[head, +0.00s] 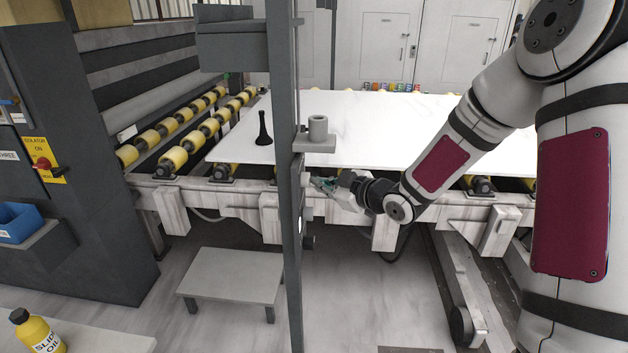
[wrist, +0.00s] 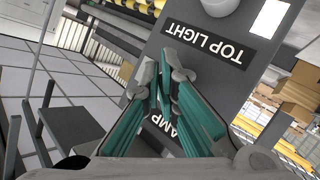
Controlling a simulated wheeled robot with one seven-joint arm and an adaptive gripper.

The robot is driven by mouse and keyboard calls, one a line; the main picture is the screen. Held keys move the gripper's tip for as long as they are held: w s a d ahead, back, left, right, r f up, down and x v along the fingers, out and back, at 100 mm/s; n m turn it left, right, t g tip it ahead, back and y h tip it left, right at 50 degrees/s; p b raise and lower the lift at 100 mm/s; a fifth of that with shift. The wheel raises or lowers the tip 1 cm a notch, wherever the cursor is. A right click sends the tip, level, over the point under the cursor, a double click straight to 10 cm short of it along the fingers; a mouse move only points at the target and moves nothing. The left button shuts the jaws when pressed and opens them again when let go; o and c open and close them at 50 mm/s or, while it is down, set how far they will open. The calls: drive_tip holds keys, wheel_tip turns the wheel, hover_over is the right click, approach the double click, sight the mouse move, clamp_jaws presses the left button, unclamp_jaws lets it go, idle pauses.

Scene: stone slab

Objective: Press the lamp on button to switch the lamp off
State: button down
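My gripper (head: 326,184) is beside the grey upright post (head: 289,215) in the head view, at its right side. In the wrist view its teal-padded fingers (wrist: 160,75) come together at the tips with nothing held, in front of a dark grey panel (wrist: 190,25). A black label reading "TOP LIGHT" (wrist: 208,45) is on the panel. A second label ending in "AMP" (wrist: 162,126) is partly covered by the fingers. A round grey knob or button (wrist: 220,5) is cut off at the top edge. No lamp on button is clearly visible; the fingers hide part of the panel.
A large white slab (head: 380,125) lies on the roller conveyor behind the post. A small bracket (head: 316,142) with a grey cylinder juts from the post above my gripper. A low grey step (head: 232,274) stands left of the post.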

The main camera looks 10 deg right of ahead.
drive_tip(key=shift+s+d+p, duration=0.2)
drive_tip(key=shift+s+d, duration=0.05)
drive_tip(key=shift+d, duration=0.5)
drive_tip(key=shift+s+d+p, duration=0.25)
drive_tip(key=shift+s+d, duration=0.05)
drive_tip(key=shift+d, duration=0.4)
drive_tip(key=shift+s+d+p, duration=0.2)
drive_tip(key=shift+s+d, duration=0.05)
drive_tip(key=shift+d, duration=0.5)
drive_tip(key=s+d+r+m+g+h, duration=0.2)
drive_tip(key=s+r+m+h, duration=0.1)
drive_tip(key=s+r+h, duration=0.3)
drive_tip(key=s+d+r+m+g+h, duration=0.2)
drive_tip(key=s+r+m+h, duration=0.1)
drive_tip(key=s+r, duration=0.5)
drive_tip(key=s+a+m+g+y, duration=0.1)
drive_tip(key=s+a+m, duration=0.1)
drive_tip(key=s, duration=0.9)
drive_tip(key=s+a+r+m+g+y, duration=0.1)
drive_tip(key=s+a+m+g, duration=0.1)
drive_tip(key=s, duration=1)
drive_tip(key=shift+s+a+r+m, duration=0.15)
drive_tip(key=shift+s+a+m, duration=0.1)
drive_tip(key=shift+a+m, duration=0.6)
